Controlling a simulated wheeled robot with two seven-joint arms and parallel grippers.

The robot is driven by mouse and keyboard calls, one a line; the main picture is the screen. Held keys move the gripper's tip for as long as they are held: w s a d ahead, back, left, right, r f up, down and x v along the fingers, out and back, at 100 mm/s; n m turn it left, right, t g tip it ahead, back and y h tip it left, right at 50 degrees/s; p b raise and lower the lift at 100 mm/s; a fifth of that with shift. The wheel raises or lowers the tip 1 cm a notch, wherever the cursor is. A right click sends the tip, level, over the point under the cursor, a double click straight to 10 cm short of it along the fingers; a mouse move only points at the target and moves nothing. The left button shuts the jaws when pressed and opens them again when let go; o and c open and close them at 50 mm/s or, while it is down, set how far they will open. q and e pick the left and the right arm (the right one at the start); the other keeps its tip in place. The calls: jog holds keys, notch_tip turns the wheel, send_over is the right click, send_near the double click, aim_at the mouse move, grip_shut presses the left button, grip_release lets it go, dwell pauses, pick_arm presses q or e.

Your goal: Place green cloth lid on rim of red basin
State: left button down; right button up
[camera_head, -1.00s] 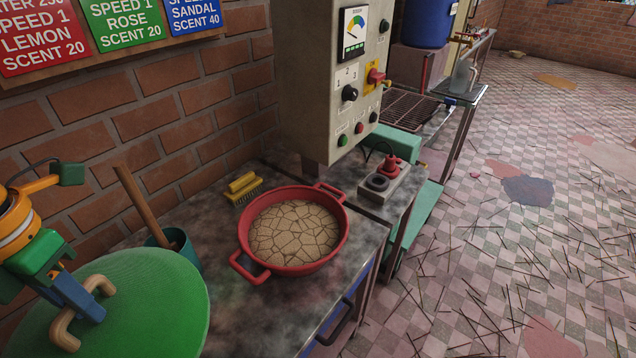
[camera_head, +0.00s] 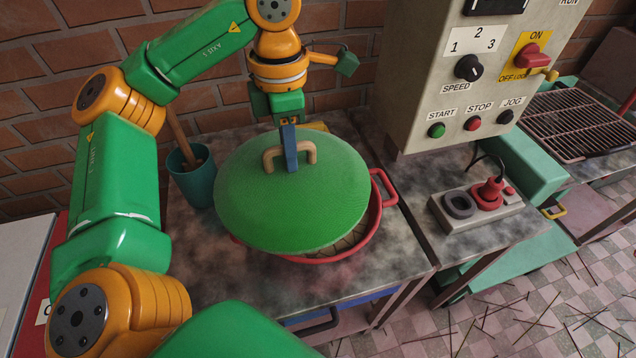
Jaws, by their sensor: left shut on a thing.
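The green cloth lid (camera_head: 292,205) is a round disc with a tan wooden handle (camera_head: 310,150). My left gripper (camera_head: 289,160) is shut on the handle from above. The lid hangs over the red basin (camera_head: 377,215), covering most of it, and looks a little tilted. The basin's right handle, right side and front rim show, with a sliver of cracked tan contents at the lower right. I cannot tell whether the lid touches the rim. My right gripper is out of view.
A teal cup (camera_head: 193,182) with a wooden stick stands left of the lid. A yellow brush (camera_head: 314,127) lies partly hidden behind it. A control box (camera_head: 440,85) rises at the right, above a socket block with a red plug (camera_head: 488,194). The counter's front right is clear.

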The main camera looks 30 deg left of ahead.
aim_at(312, 156)
pick_arm(q)
jog(key=w+f, duration=0.1)
jog(key=w+d+f+p, duration=0.1)
jog(key=w+f, duration=0.2)
jog(key=shift+d+f, duration=0.1)
jog(key=shift+d, duration=0.15)
notch_tip(312, 156, down, 4)
jog(key=shift+r+p, duration=0.1)
jog(key=shift+p, duration=0.3)
jog(key=shift+w, duration=0.15)
jog(key=shift+f, duration=0.3)
jog(key=c, duration=0.8)
grip_release()
jog(key=shift+r, duration=0.1)
jog(key=shift+r, duration=0.15)
notch_tip(312, 156, up, 12)
jog(key=shift+r+p, duration=0.1)
jog(key=shift+p, duration=0.2)
